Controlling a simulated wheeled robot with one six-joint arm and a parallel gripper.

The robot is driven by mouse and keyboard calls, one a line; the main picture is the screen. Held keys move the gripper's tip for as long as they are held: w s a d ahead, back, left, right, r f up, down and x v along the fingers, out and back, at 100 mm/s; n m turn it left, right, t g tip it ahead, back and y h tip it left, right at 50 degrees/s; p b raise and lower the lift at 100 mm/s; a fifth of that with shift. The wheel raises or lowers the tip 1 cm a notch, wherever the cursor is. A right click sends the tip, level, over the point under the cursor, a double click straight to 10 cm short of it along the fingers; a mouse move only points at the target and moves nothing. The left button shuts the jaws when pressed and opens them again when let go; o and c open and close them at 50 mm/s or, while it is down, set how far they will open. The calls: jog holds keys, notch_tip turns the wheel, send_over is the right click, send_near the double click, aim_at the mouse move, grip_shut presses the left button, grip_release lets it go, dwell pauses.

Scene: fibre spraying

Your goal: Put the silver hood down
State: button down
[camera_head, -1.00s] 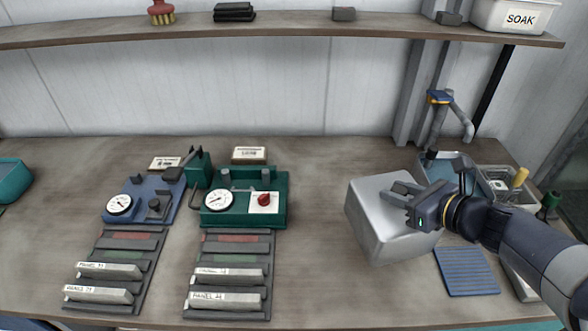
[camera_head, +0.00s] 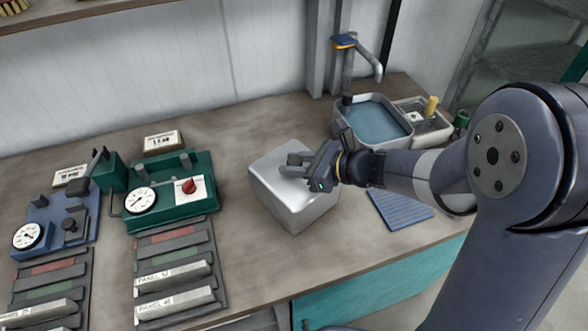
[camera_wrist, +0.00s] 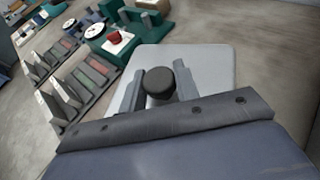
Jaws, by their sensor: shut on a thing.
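The silver hood (camera_head: 296,205) is a box-shaped metal cover at the middle of the bench in the head view, to the right of the green device. My gripper (camera_head: 296,166) is above its top and shut on its handle. In the wrist view the dark round knob (camera_wrist: 159,84) of the hood sits between the two fingers, with the hood's pale top (camera_wrist: 205,65) around it. The hood looks roughly level. I cannot tell whether its lower edge touches the bench.
A green device (camera_head: 172,190) with a dial and red knob stands left of the hood, a blue device (camera_head: 50,228) farther left. Panel racks (camera_head: 180,272) lie in front. A water basin (camera_head: 376,122) and a blue ribbed mat (camera_head: 400,208) are at right. Bare bench (camera_head: 240,250) lies between racks and hood.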

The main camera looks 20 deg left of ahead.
jog(key=shift+f, duration=1.25)
jog(key=shift+f+b, duration=0.15)
jog(key=shift+b, duration=0.15)
jog(key=c, duration=1.1)
grip_release()
jog(key=shift+o, duration=0.2)
jog(key=shift+r+p, duration=0.25)
jog(key=shift+p, duration=0.05)
jog(key=b+v, duration=0.1)
jog(key=v, duration=1.1)
jog(key=shift+r, duration=0.1)
